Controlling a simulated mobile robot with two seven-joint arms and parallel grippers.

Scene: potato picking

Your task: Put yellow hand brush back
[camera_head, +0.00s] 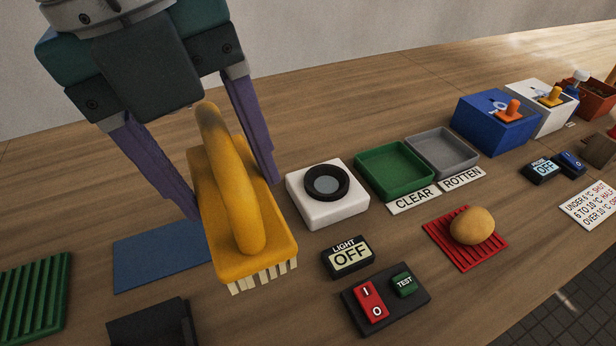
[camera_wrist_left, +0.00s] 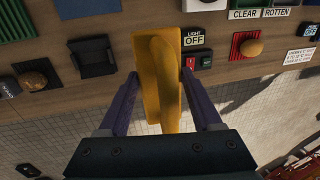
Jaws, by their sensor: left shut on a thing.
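My left gripper (camera_head: 230,195) is shut on the yellow hand brush (camera_head: 233,215), with its purple fingers on either side. The brush's pale bristles face down, and it appears held above the table. The brush also shows between the fingers in the left wrist view (camera_wrist_left: 157,85). A flat blue mat (camera_head: 150,262) lies bare behind and left of the brush. A black holder (camera_head: 150,325) sits at the near left, partly cut off; it shows fully and empty in the left wrist view (camera_wrist_left: 92,58). My right gripper is not in view.
A white round-topped device (camera_head: 328,205), a LIGHT OFF display (camera_head: 348,257) and a switch panel (camera_head: 388,300) stand right of the brush. A potato (camera_head: 472,226) lies on a red ribbed mat (camera_head: 445,243). Green (camera_head: 395,185) and grey (camera_head: 442,168) trays stand behind. A green ribbed mat (camera_head: 35,295) lies left.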

